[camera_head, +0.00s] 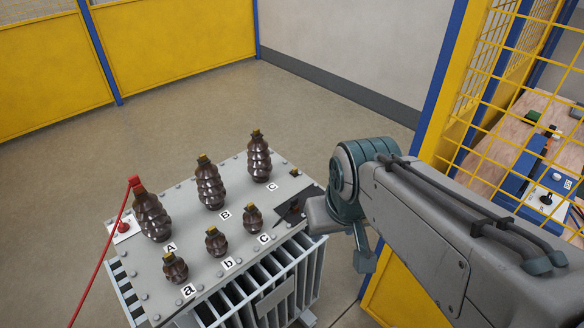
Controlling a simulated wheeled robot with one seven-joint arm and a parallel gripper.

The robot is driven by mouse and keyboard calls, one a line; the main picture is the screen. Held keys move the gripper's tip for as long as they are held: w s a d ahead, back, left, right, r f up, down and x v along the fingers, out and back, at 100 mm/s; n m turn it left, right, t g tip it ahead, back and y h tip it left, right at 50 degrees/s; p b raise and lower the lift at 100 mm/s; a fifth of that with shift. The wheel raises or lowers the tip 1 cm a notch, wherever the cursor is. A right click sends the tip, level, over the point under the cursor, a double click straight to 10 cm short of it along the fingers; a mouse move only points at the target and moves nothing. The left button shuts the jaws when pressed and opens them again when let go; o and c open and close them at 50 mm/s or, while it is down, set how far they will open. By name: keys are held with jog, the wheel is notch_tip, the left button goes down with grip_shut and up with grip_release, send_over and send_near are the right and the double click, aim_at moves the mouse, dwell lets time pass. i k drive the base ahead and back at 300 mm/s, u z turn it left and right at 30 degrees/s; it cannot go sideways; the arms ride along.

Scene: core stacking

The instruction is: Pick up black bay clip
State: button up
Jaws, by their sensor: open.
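A small dark upright piece (295,206), which may be the black bay clip, stands on a black plate (289,217) at the right corner of the grey transformer's top (205,272). It is too small and dark to be sure. My gripper (313,214) is close beside that plate on its right, at the end of my arm. Its fingers are hard to make out, but it is open. I cannot tell whether it touches the dark piece.
Brown bushings stand on the top: a tall row A (152,216), B (210,185), C (259,158) and a short row in front. A red clip (135,183) with a red cable is at A. A yellow mesh fence (500,100) is on the right. The floor behind is clear.

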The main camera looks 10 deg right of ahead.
aim_at(294, 206)
jog(key=u, duration=0.2)
jog(key=k, duration=0.4)
jog(key=z, duration=0.9)
jog(key=i, duration=0.9)
jog(key=u, duration=0.55)
